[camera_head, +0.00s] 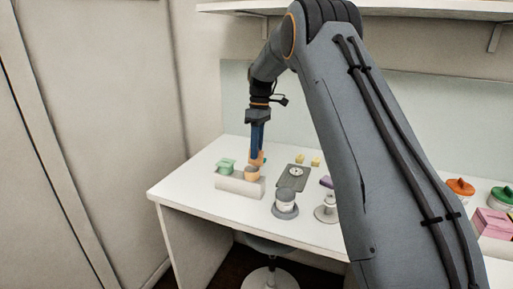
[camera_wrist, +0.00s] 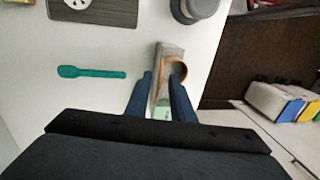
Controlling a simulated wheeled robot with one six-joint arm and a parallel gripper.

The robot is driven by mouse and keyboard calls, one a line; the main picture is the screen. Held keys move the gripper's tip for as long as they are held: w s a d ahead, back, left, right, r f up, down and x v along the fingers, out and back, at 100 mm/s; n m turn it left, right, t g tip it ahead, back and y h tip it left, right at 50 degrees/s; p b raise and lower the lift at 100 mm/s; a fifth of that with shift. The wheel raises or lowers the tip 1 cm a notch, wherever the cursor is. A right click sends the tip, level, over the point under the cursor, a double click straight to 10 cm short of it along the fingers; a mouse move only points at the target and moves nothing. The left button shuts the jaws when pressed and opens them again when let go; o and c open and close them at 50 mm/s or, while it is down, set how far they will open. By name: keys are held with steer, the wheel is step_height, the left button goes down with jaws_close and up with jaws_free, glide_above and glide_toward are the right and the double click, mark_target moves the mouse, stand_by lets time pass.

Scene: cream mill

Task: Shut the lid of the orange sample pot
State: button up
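The orange sample pot (camera_head: 252,173) sits in a pale rack (camera_head: 238,187) at the left of the white table. An orange piece, seemingly its lid, stands up behind it, partly hidden by my fingers. My gripper (camera_head: 258,157) points down just behind and above the pot. In the wrist view the pot shows as an orange rim (camera_wrist: 181,66) around a brownish inside. My two blue fingers (camera_wrist: 160,78) are apart there, with the rack and part of the pot showing between and beyond the tips. I cannot tell whether a finger touches the lid.
A green pot (camera_head: 226,167) stands left of the orange one in the rack. A dark plate with a dial (camera_head: 295,174), a grey-lidded jar (camera_head: 285,201) and a teal spoon (camera_wrist: 92,72) lie nearby. A shelf (camera_head: 400,8) runs above the table.

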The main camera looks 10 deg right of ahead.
steer(key=shift+c, duration=0.4)
jaws_close()
steer(key=shift+a, duration=0.1)
